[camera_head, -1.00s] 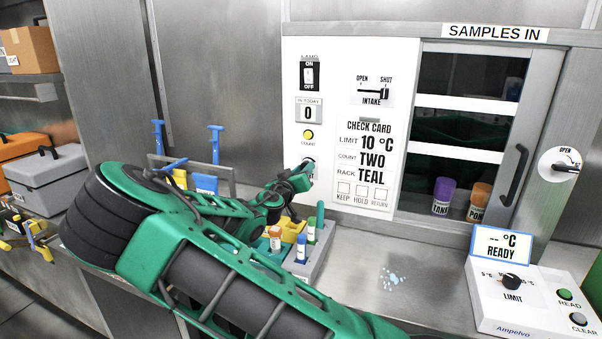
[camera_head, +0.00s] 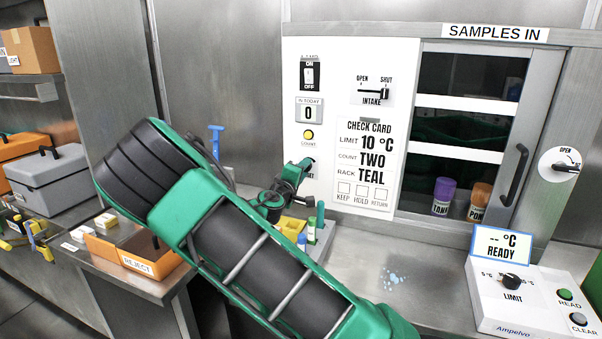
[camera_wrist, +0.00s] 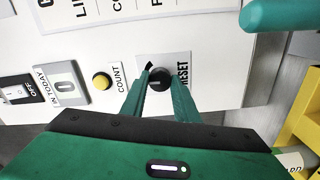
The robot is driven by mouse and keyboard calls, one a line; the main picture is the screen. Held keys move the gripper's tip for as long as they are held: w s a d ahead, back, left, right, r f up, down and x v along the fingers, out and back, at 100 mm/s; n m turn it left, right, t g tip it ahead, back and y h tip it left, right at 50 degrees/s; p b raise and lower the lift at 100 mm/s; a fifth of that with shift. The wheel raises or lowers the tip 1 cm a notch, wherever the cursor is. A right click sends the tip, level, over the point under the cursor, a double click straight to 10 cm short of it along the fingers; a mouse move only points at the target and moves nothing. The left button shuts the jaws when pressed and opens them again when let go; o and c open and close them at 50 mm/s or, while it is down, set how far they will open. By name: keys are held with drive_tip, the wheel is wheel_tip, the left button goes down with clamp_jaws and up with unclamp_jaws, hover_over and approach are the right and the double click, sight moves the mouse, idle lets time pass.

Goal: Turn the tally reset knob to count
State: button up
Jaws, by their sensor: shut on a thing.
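The tally reset knob (camera_wrist: 159,79) is a small black round knob on a white plate marked RESET, on the white panel. Its pointer setting is too small to tell. My gripper (camera_wrist: 161,88) is shut on the knob, one green finger on each side. In the head view my gripper (camera_head: 303,168) reaches the panel below the yellow count button (camera_head: 308,134) and hides most of the knob. The yellow button also shows in the wrist view (camera_wrist: 102,82). The tally window (camera_head: 308,114) reads 0.
A rack (camera_head: 322,236) with tubes stands under my gripper. The intake lever (camera_head: 384,93) and check card (camera_head: 367,155) are right of the knob. An orange reject bin (camera_head: 137,262) is at left. A reader box (camera_head: 530,300) stands at right. The counter between has a small spill (camera_head: 394,279).

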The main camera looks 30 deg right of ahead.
drive_tip(key=n, duration=1.2)
drive_tip(key=shift+a+f+n, duration=0.25)
drive_tip(key=shift+f+n, duration=0.05)
idle(0.4)
drive_tip(key=o, duration=0.9)
drive_tip(key=shift+o, duration=0.8)
drive_tip(key=shift+d+r, duration=0.1)
drive_tip(key=shift+d, duration=0.05)
drive_tip(key=v, duration=1)
drive_tip(key=shift+s+a, duration=0.25)
drive_tip(key=shift+a, duration=0.1)
